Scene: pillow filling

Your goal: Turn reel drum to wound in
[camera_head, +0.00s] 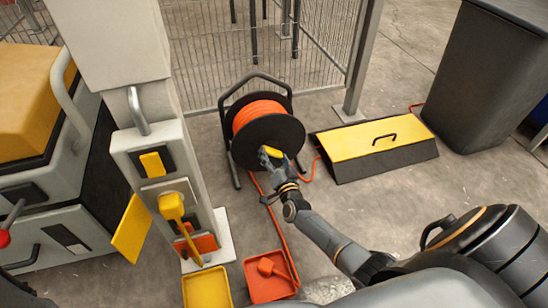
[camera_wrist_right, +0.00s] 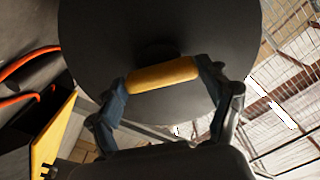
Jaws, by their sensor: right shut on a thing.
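The reel drum (camera_head: 282,131) has a black disc face and orange cable (camera_head: 257,108) wound on it. It stands in a black tube frame (camera_head: 254,76) on the concrete floor. My right gripper (camera_head: 271,158) is at the lower part of the disc, shut on the yellow crank handle. In the right wrist view the handle (camera_wrist_right: 162,74) lies between the two fingers of the gripper (camera_wrist_right: 163,80), in front of the black disc (camera_wrist_right: 160,25). Orange cable runs from the reel along the floor. My left gripper is not in view.
A black box with a yellow lid (camera_head: 370,140) lies right of the reel. A dark bin (camera_head: 485,80) stands farther right. A wire fence (camera_head: 270,45) is behind. A grey post with yellow tools stands left. Yellow (camera_head: 207,288) and red trays (camera_head: 268,290) lie in front.

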